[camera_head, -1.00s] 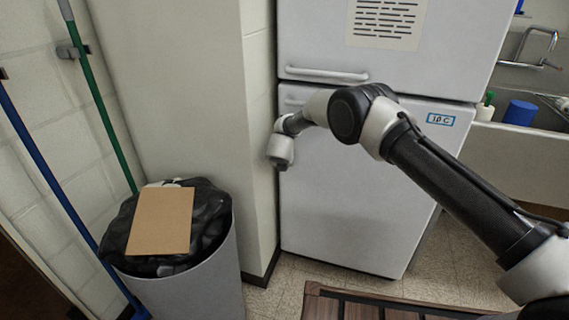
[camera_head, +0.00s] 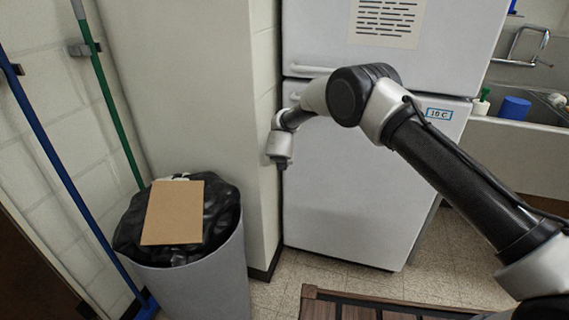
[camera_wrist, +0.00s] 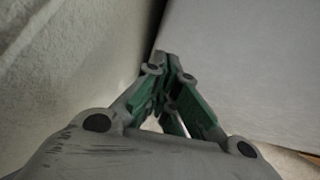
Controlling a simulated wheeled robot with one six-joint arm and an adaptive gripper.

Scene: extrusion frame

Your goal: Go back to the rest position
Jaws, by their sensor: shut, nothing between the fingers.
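My gripper (camera_wrist: 172,66) fills the middle of the wrist view, its green-and-grey fingers closed together at the tips with nothing between them. In the head view the end of my arm, with the gripper (camera_head: 281,163) small and dark below it, hangs in front of the fridge's left edge. The white fridge (camera_head: 345,190) stands behind it. A beige wall column (camera_head: 200,110) is just to its left.
A grey bin (camera_head: 200,285) with a black bag (camera_head: 220,210) stands at lower left, a brown cardboard piece (camera_head: 173,212) on top. Blue (camera_head: 60,165) and green (camera_head: 108,100) poles lean at the left wall. A slatted brown piece (camera_head: 375,308) is at the bottom; a sink (camera_head: 530,130) is at right.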

